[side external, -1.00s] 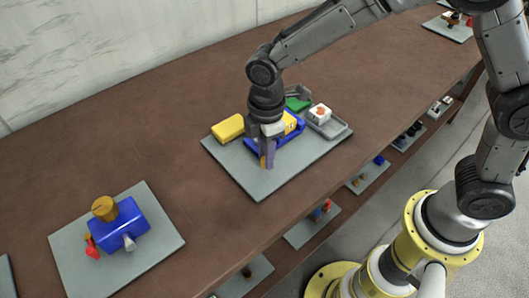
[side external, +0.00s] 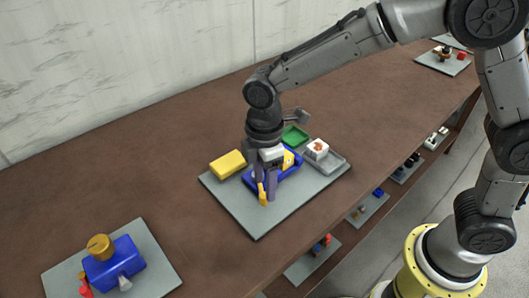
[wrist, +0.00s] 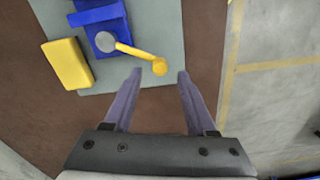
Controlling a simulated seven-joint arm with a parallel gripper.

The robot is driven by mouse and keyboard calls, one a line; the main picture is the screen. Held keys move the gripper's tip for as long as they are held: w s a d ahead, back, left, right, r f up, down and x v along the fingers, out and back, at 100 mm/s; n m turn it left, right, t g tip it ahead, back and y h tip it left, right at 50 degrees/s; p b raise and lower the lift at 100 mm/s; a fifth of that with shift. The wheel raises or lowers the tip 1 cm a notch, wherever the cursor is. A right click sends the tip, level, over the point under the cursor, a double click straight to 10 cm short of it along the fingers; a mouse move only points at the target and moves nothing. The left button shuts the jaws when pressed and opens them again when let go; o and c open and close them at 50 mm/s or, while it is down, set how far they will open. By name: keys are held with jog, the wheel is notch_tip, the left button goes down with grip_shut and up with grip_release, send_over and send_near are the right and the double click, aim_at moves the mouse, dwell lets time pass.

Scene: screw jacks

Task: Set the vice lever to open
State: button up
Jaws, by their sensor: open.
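The blue vice (side external: 287,172) sits on a grey board, partly hidden by my gripper in the side view; part of its blue body (wrist: 102,20) shows at the top of the wrist view. Its yellow lever (side external: 262,193) points toward the board's front edge. In the wrist view the lever (wrist: 136,52) runs from a grey round hub to a rounded yellow end. My gripper (wrist: 160,72) is open and points down, its two purple fingers (side external: 265,194) apart. The lever's end shows between the fingertips in the wrist view; I cannot tell whether they touch it.
A yellow block (side external: 228,163) lies beside the vice, also in the wrist view (wrist: 68,63). A blue box with a brown knob (side external: 115,262) stands front left. The board's front (side external: 258,228) is clear.

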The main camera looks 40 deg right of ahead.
notch_tip(320, 180, up, 11)
jog(key=shift+f, duration=0.2)
jog(key=shift+d, duration=0.1)
jog(key=s+d+r+m+t, duration=0.2)
jog(key=s+d+r+m, duration=0.15)
jog(key=d, duration=0.35)
jog(key=s+d+r+m+t, duration=0.1)
jog(key=s+d+r+m, duration=0.1)
jog(key=s+d+r, duration=0.4)
jog(key=s+d+f+m+t, duration=0.2)
jog(key=s+d+f+m, duration=0.4)
jog(key=s+m, duration=0.3)
jog(key=shift+s+d+f+m+t, duration=0.25)
jog(key=shift+f+m+t, duration=0.1)
jog(key=shift+f, duration=0.55)
